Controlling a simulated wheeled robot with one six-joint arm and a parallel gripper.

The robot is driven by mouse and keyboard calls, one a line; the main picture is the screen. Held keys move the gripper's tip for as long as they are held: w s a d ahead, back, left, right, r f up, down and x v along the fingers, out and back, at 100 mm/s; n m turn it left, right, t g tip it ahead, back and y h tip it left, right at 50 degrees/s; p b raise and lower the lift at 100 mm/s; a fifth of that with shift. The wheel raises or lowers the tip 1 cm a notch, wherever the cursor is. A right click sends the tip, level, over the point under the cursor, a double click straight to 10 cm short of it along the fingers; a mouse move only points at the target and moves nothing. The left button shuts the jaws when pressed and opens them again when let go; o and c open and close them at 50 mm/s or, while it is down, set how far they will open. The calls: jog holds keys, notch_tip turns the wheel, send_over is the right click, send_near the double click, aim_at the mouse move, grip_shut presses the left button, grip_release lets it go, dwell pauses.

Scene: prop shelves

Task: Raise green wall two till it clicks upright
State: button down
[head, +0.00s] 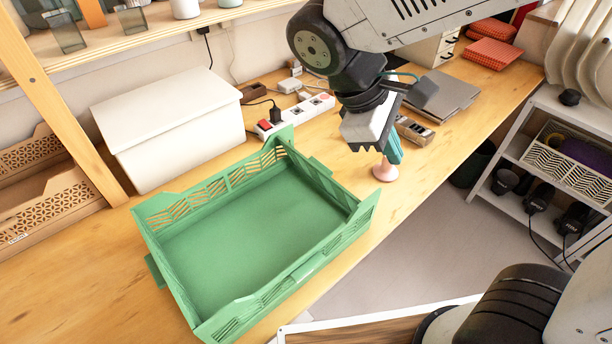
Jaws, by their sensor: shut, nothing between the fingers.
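A green slatted crate (172,224) stands on the wooden bench, its flat floor bare and empty. Its long far wall (238,178) and long near wall (297,272) stand up, with slotted panels. The short sides at left and right each have a tab sticking outward; from this angle I cannot tell whether both short walls are fully upright. No number shows on any wall, so I cannot tell which is wall two. My gripper (364,149) is shut and empty, pointing down beyond the crate's right corner, apart from it.
A white lidded box (165,120) stands behind the crate. A power strip (300,113) lies behind the crate's far right corner. A small pink-based object (385,171) stands just below my gripper.

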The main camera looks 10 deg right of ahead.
jog(key=a+f+n+t+h, duration=0.25)
jog(key=a+f+n, duration=0.2)
jog(key=a, duration=0.35)
jog(key=w+a+f+n+t+h, duration=0.1)
jog(key=a+f+n+t, duration=0.2)
jog(key=a+n, duration=0.3)
jog(key=a+f+n+t+h, duration=0.1)
jog(key=a+f+n+t, duration=0.25)
jog(key=a, duration=0.55)
send_near(319, 174)
jog(key=f+x, duration=0.1)
jog(key=x, duration=0.4)
jog(key=shift+w+d+r+g, duration=0.3)
jog(key=shift+r+g, duration=0.1)
jog(key=shift+r, duration=0.1)
